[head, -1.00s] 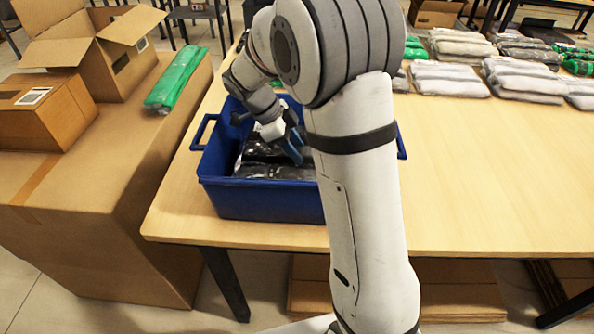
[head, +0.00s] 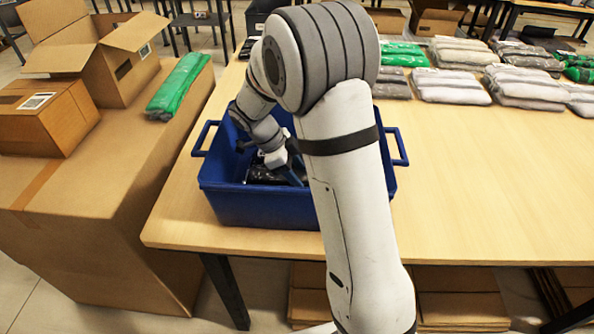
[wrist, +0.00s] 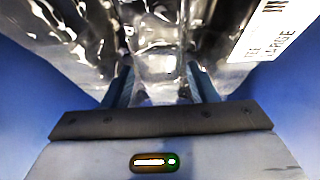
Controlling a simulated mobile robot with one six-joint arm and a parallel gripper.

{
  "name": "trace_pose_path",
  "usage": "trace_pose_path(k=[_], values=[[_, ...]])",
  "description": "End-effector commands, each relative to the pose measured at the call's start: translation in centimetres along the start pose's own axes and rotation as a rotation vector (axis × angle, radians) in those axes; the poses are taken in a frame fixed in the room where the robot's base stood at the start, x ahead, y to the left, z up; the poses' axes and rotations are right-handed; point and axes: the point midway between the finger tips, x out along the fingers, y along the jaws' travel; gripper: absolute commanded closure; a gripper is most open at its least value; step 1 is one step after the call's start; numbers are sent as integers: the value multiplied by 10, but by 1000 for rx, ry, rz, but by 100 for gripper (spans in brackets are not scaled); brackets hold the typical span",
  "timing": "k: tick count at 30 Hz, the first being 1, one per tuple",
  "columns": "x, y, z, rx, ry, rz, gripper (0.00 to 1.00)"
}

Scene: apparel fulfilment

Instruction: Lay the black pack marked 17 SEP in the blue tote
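The blue tote (head: 262,208) stands on the table in the head view, and blue walls (wrist: 40,105) fill both sides of the wrist view. My gripper (head: 291,172) is down inside the tote. A shiny black pack (head: 264,176) lies at the gripper, partly hidden by my arm. In the wrist view the pack (wrist: 85,40) fills the upper part, with a fold between the fingers of my gripper (wrist: 160,88), which appear shut on it. A white label (wrist: 264,32) shows partly, with "LARGE" on it; no 17 SEP is legible.
Rows of grey, white and green packs (head: 448,87) lie at the back right of the table (head: 475,190). Cardboard boxes (head: 45,115) and a green pack (head: 180,85) are at left on a large carton. The table right of the tote is clear.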

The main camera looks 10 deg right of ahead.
Motion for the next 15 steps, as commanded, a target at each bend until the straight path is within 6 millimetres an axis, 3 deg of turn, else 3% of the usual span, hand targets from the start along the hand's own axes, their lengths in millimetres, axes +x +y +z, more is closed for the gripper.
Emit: trace_pose_path(k=[4,11,15], values=[[0,0,0,0,0,0,37],[-1,0,-1,0,0,0,37],[-12,-1,-1,1,-2,-3,37]])
